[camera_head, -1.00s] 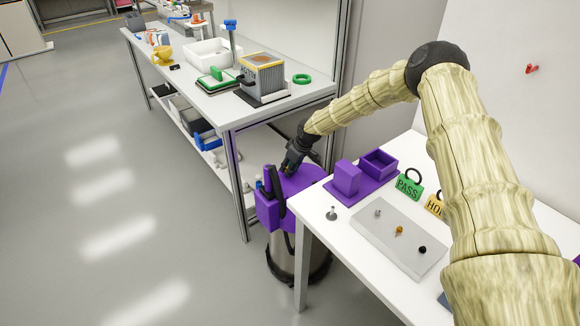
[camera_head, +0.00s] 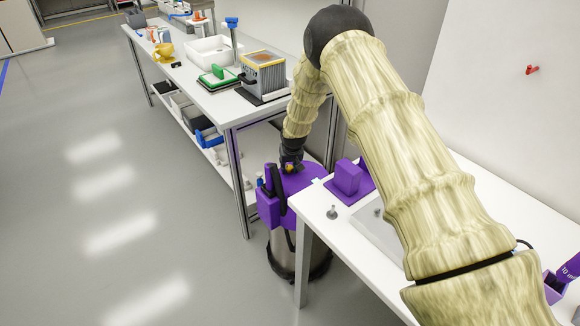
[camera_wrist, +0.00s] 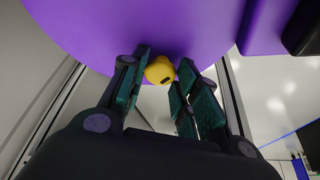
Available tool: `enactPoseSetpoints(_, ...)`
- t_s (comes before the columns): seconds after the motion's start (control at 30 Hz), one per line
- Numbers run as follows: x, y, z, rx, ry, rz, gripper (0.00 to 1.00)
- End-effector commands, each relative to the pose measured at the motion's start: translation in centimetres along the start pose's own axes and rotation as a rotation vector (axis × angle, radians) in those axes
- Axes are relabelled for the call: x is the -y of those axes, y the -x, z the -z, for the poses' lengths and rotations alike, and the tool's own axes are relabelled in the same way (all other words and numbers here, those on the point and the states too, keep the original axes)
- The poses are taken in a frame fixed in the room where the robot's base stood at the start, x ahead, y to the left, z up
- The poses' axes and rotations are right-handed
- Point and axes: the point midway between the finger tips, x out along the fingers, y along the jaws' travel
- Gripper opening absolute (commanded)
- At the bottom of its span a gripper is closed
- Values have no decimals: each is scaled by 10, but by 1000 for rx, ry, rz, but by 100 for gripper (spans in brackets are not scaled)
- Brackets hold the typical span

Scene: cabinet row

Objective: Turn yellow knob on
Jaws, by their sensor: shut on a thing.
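The yellow knob (camera_wrist: 160,70) sits on the purple top of a vacuum-like machine (camera_head: 299,182). In the wrist view it lies between the two fingers of my gripper (camera_wrist: 163,80), with a dark mark on its near face. The fingers are shut on it. In the head view my gripper (camera_head: 290,163) points down at the purple top, and only a small bit of the yellow knob (camera_head: 289,167) shows beneath it.
A white table (camera_head: 318,215) with a purple block (camera_head: 347,177) and a grey plate stands close on the right. My arm hides much of it. A white workbench (camera_head: 215,90) with several items stands behind. The floor at left is clear.

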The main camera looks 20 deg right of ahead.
Motion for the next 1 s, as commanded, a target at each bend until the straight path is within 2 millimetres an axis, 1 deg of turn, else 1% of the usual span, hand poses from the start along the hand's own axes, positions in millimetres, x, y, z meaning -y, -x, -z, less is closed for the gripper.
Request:
enactPoseSetpoints(0.03, 0, 1, 2, -5, -22, -12, 7)
enactPoseSetpoints(0.2, 1, 1, 3, -6, -98, -42, 7)
enactPoseSetpoints(0.4, 1, 1, 3, -5, -153, -64, 7)
enactPoseSetpoints(0.97, 0, 1, 3, -5, -177, -73, 7)
enactPoseSetpoints(1.0, 0, 1, 3, -5, -177, -73, 38)
